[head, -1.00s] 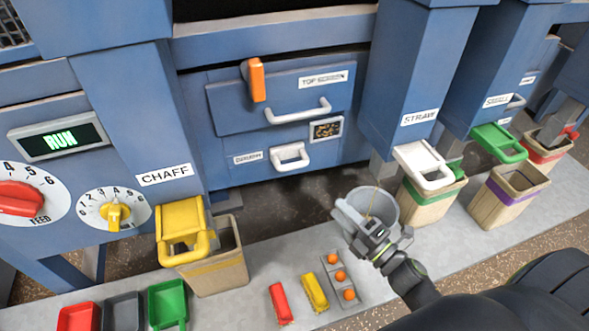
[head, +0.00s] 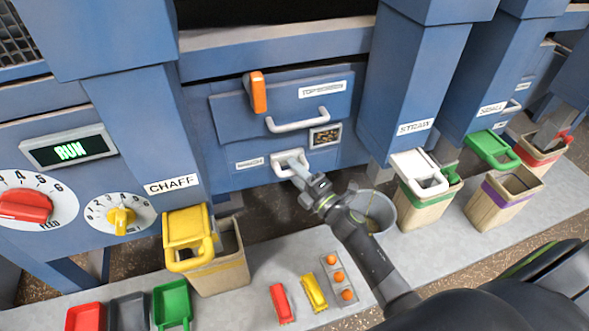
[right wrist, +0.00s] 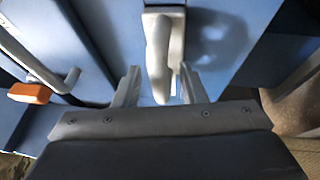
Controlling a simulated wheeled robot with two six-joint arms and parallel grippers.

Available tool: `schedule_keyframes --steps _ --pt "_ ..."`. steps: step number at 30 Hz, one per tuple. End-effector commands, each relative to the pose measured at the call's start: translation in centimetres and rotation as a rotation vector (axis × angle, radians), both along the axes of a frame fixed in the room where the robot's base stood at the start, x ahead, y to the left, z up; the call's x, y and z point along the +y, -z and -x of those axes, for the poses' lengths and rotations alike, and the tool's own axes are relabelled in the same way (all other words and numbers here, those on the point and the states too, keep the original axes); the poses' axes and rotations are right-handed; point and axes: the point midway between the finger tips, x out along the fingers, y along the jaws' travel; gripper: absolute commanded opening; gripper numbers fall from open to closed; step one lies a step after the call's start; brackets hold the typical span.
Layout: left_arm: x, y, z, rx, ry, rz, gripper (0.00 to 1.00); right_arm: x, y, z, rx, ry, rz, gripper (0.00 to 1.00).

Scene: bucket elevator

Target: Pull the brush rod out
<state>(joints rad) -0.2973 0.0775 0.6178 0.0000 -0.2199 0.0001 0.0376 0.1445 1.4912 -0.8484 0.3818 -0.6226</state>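The brush rod appears to be the lower white loop handle (head: 281,161) on the blue machine front; its small label is too blurred to read. The handle sits against the panel. My right gripper (head: 299,169) is at this handle and hides part of it. In the right wrist view the white handle (right wrist: 158,55) stands between the two fingers of my open right gripper (right wrist: 160,88), with a gap on either side. My left gripper is not in view.
Above are a longer white handle (head: 297,123) and an orange lever (head: 258,92). A grey bucket (head: 372,208) stands below my right arm. A chaff bin (head: 220,272) with a yellow lid (head: 187,230) is at left, a straw bin (head: 425,205) at right.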

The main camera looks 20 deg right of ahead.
Motion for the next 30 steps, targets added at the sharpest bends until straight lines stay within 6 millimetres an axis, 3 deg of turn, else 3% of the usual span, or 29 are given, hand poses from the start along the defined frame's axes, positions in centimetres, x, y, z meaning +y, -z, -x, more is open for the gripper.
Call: schedule_keyframes --steps 11,19,30 --pt "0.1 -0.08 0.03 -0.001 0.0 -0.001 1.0 0.15 -0.04 -0.46 0.001 0.0 0.0 0.36" --pt "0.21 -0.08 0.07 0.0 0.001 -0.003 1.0 0.13 -0.05 -0.44 0.001 0.0 0.0 0.01" --pt "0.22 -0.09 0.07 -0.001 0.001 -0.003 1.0 0.12 0.0 -0.42 0.002 0.0 0.001 0.0"
